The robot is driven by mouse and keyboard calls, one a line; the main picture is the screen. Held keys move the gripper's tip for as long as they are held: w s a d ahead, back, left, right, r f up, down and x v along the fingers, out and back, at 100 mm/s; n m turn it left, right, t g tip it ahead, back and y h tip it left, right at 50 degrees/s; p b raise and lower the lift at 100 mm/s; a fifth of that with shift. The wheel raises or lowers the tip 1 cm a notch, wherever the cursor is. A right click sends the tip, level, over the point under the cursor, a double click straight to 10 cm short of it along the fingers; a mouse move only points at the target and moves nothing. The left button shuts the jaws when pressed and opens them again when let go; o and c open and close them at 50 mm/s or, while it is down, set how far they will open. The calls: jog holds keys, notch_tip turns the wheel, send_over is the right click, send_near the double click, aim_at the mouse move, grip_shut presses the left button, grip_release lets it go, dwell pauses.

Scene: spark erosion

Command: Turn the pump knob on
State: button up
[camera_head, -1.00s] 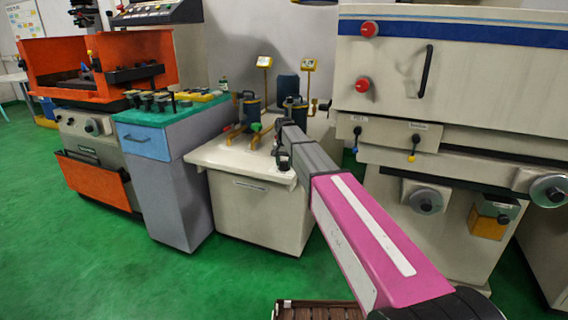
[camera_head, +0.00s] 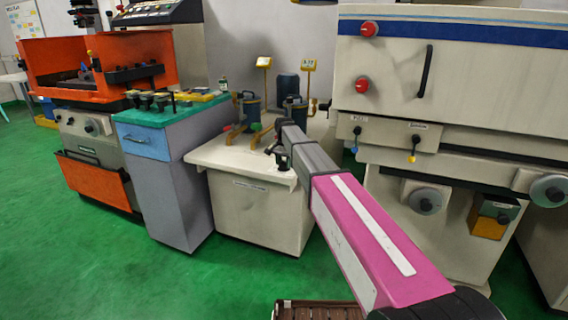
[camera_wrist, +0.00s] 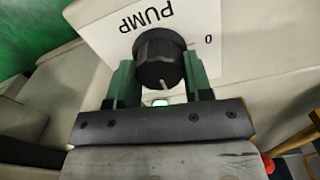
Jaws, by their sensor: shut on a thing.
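The pump knob (camera_wrist: 158,50) is a round black knob in the wrist view, on a white plate lettered PUMP (camera_wrist: 146,17). The lettering appears upside down, with a 0 mark (camera_wrist: 209,40) to the right of the knob. A short white line shows at the knob's lower edge, pointing away from the lettering. My gripper (camera_wrist: 160,78) is shut on the knob, one green finger on each side. In the head view my gripper (camera_head: 280,155) is at the front right of the white cabinet's top (camera_head: 228,157); the knob cannot be made out there.
Pipes and valves (camera_head: 250,112) stand on the cabinet top behind my gripper. A large cream machine (camera_head: 450,85) with red knobs stands close on the right. A blue-grey cabinet (camera_head: 178,185) stands left.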

aim_at(284, 162)
jog(key=o, duration=0.9)
jog(key=shift+r, duration=0.1)
notch_tip(284, 162, up, 11)
jog(key=shift+f, duration=0.2)
jog(key=shift+s, duration=0.15)
